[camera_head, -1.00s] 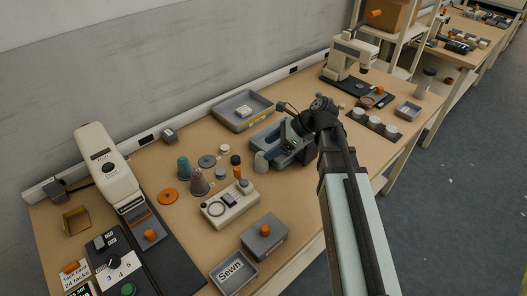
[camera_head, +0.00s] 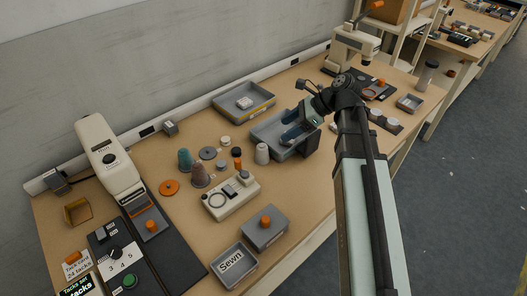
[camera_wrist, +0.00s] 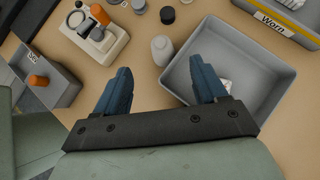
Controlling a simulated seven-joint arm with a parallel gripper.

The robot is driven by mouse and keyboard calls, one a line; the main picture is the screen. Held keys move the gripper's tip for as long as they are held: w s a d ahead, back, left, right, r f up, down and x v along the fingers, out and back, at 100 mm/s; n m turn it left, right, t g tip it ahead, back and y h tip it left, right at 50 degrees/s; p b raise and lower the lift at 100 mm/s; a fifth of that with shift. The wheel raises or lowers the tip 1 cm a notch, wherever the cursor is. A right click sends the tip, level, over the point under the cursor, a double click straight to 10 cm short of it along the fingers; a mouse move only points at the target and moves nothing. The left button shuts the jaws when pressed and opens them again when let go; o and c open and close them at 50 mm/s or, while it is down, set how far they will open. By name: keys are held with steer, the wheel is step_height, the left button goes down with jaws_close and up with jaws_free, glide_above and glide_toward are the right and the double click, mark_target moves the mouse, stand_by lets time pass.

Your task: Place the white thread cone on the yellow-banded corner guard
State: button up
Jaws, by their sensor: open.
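The white thread cone (camera_head: 262,153) stands upright on the table just left of the middle grey tray. In the wrist view the cone (camera_wrist: 161,50) is pale and bottle-shaped, ahead of the gap between my fingertips and not touching them. My gripper (camera_wrist: 160,67) is open and empty, its blue fingers spread; the right finger overlaps the tray. In the head view my gripper (camera_head: 291,131) hangs over that tray. A tan, folded corner-like piece (camera_head: 77,212) lies at the far left; I cannot make out a yellow band on it, so I cannot confirm it as the corner guard.
The middle grey tray (camera_head: 266,130) holds a small white item, partly hidden by my finger. A yellow-edged tray labelled Worn (camera_wrist: 285,24) is behind it. Teal and brown cones (camera_head: 185,160), discs and a beige device (camera_head: 231,196) crowd the left. A Sewn tray (camera_head: 250,277) sits in front.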

steer(key=a, duration=0.1)
step_height(320, 180, up, 6)
steer(key=n+h, duration=0.1)
steer(key=n, duration=0.1)
glide_above(263, 145)
steer(key=d, duration=0.2)
steer(key=d+n+h, duration=0.2)
steer(key=n, duration=1.5)
steer(key=d+n+h, duration=0.2)
steer(key=n, duration=1.5)
steer(key=shift+a+x, duration=0.15)
steer(key=shift+x, duration=3.5)
steer(key=shift+a+x, duration=0.2)
steer(key=shift+x, duration=3.45)
steer(key=shift+r, duration=0.1)
